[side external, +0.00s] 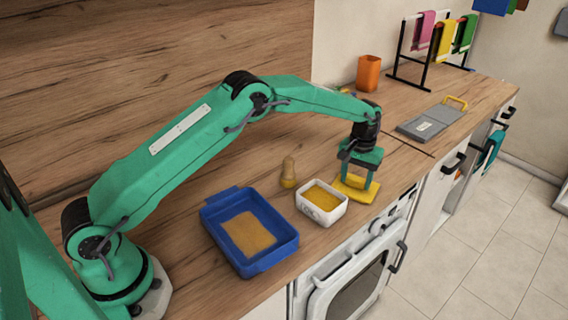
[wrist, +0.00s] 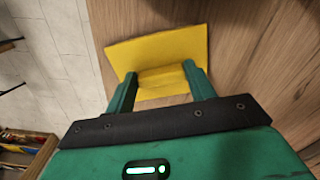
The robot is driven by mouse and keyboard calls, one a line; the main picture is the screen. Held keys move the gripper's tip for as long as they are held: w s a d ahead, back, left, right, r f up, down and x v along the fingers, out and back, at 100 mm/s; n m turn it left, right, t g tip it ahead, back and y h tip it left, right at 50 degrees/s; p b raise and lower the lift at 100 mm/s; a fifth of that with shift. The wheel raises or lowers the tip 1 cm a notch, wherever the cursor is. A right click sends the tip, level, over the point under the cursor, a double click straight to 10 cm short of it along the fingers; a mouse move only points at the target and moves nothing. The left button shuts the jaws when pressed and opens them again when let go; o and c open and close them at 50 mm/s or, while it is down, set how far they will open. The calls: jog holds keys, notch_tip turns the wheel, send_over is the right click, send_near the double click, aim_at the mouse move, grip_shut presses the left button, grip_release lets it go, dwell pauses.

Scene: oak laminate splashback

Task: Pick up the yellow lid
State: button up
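The yellow lid (side external: 355,190) lies flat at the front of the wooden counter, right of the white tub. In the wrist view the lid (wrist: 150,50) is a yellow plate with a raised yellow bar across it. My gripper (side external: 358,178) points down over the lid. In the wrist view the two green fingers of my gripper (wrist: 160,76) stand at either end of the bar, with the bar filling the space between them. Whether they press on it I cannot tell. The fingers hide part of the lid in the side view.
A white tub (side external: 335,214) with yellow contents stands close left of the lid. A blue tray (side external: 285,252), a tan bottle-shaped item (side external: 288,172) and an orange cup (side external: 368,73) are nearby. A grey board (side external: 425,124) and a towel rack (side external: 396,60) stand farther right. The counter's front edge is close.

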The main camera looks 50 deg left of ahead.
aim_at(355, 188)
jog(key=c, duration=0.4)
jog(key=shift+r, duration=0.1)
jog(key=shift+r, duration=0.7)
jog(key=r, duration=0.3)
jog(key=shift+s+d, duration=0.1)
jog(key=shift+d, duration=0.1)
jog(key=s+d+r, duration=0.2)
jog(key=d, duration=0.1)
jog(key=s+d+r, duration=0.2)
jog(key=d, duration=0.1)
jog(key=s+d+r, duration=0.2)
jog(key=s, duration=0.1)
jog(key=shift+d+r, duration=0.25)
jog(key=shift+d, duration=0.15)
jog(key=s+a+m, duration=0.1)
jog(key=s+a, duration=0.1)
jog(key=a, duration=0.1)
jog(key=s+a+r+m, duration=0.1)
jog(key=s+a, duration=0.1)
jog(key=a, duration=0.1)
jog(key=s+a+m, duration=0.1)
jog(key=s+a, duration=0.1)
jog(key=a, duration=0.2)
jog(key=shift+s+r, duration=0.25)
jog(key=shift+r, duration=0.1)
